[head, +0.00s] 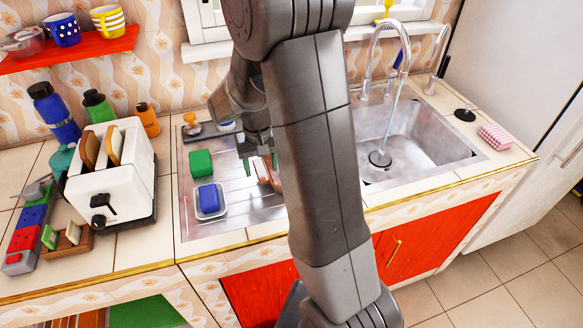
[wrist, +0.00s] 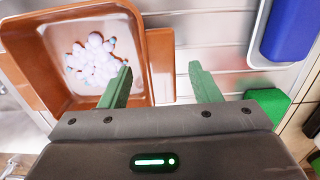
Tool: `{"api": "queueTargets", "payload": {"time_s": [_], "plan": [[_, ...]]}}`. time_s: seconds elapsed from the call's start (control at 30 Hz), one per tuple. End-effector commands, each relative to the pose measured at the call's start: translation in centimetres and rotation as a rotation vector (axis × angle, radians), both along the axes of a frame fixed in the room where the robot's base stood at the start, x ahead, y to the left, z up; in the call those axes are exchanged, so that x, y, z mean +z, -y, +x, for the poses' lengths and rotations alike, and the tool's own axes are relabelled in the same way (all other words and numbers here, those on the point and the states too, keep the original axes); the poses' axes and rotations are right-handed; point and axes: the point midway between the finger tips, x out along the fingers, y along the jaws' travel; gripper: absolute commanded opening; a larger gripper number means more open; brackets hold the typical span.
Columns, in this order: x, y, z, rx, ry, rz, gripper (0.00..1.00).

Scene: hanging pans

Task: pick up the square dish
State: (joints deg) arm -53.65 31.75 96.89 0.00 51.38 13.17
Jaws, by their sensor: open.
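The square dish is orange-brown with a pale inside and several small whitish lumps in it. It fills the upper left of the wrist view (wrist: 135,22), with a flat tab on its right side. In the head view only a small part of the dish (head: 264,172) shows; my arm hides the rest. My gripper (wrist: 161,88) is open, with green fingers. In the wrist view its left finger overlaps the dish's inside near the right wall, and its right finger is past the tab, over the metal drainboard. Contact cannot be told. The gripper (head: 260,163) also shows in the head view.
A blue sponge (head: 208,197) in a white tray and a green sponge (head: 201,163) lie left of the dish on the ridged drainboard (head: 240,207). The sink basin (head: 420,150) with running tap is at right. A toaster (head: 110,175) stands further left.

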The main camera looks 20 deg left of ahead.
Motion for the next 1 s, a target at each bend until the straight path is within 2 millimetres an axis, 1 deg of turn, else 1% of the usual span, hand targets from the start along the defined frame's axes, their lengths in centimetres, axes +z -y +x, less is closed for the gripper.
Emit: {"api": "queueTargets", "payload": {"time_s": [0.23, 0.27, 0.3, 0.37, 0.4, 0.53, 0.83, 0.93, 1.0], "plan": [[-0.2, 0.0, 0.0, 0.0, 0.0, 0.0, 0.57], [-0.2, 0.0, 0.0, 0.001, 0.0, 0.0, 0.53], [-0.2, 0.0, 0.0, 0.001, 0.0, 0.0, 0.45], [-0.2, 0.0, 0.0, 0.001, 0.0, 0.0, 0.33], [-0.2, 0.0, 0.0, 0.001, 0.0, 0.0, 0.25], [-0.2, 0.0, 0.0, 0.001, 0.0, 0.0, 0.0], [0.0, -0.1, 0.0, 0.001, 0.002, 0.001, 0.0], [0.8, -0.1, 0.1, 0.001, 0.003, 0.004, 0.0], [1.8, -0.1, 0.1, 0.001, 0.005, 0.005, 0.0]]}}
